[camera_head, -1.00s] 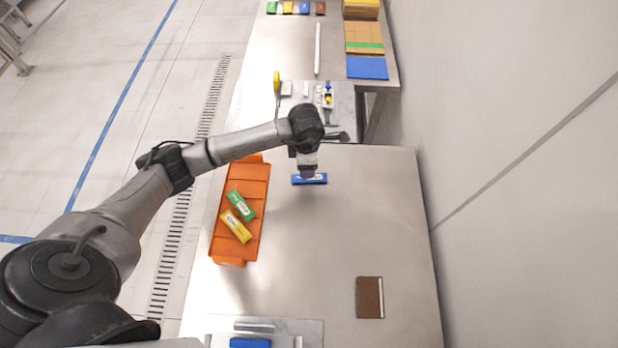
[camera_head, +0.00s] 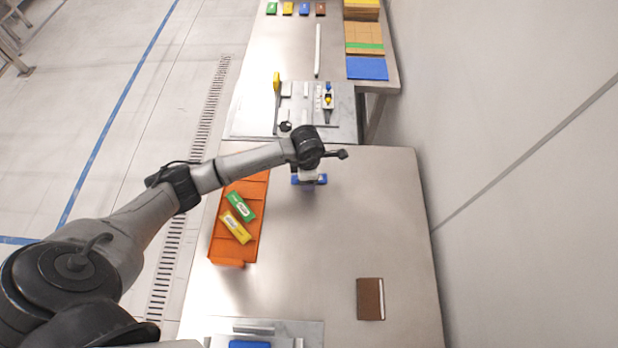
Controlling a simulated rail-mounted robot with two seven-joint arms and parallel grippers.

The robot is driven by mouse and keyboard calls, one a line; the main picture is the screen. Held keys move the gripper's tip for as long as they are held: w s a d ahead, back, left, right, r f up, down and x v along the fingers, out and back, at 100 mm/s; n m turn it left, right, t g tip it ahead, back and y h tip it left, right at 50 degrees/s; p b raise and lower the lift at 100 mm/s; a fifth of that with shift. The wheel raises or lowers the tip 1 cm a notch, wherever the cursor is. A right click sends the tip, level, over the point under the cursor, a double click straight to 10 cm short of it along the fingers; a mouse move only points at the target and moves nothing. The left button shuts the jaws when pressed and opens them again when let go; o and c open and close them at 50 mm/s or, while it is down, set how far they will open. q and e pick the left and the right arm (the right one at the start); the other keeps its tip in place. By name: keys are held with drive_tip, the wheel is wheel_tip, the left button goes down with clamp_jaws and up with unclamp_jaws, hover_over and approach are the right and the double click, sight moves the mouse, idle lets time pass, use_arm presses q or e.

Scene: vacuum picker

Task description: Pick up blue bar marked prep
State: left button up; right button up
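The blue bar (camera_head: 322,180) lies on the metal table near its far edge, just right of the orange tray. My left gripper (camera_head: 308,175) is over the middle of the bar, at or just above its top. It hides most of the bar and any marking on it. Only the two blue ends show clearly. I cannot tell whether the gripper touches the bar, or whether it is open or shut. My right gripper is not in view.
The orange tray (camera_head: 218,247) holds a green bar (camera_head: 241,206) and a yellow bar (camera_head: 236,228). A brown block (camera_head: 369,298) lies at the right front. A metal plate with tools (camera_head: 345,118) is beyond the bar. The table's middle is clear.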

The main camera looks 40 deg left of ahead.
use_arm(q)
drive_tip(key=shift+c, duration=0.5)
drive_tip(key=c, duration=0.9)
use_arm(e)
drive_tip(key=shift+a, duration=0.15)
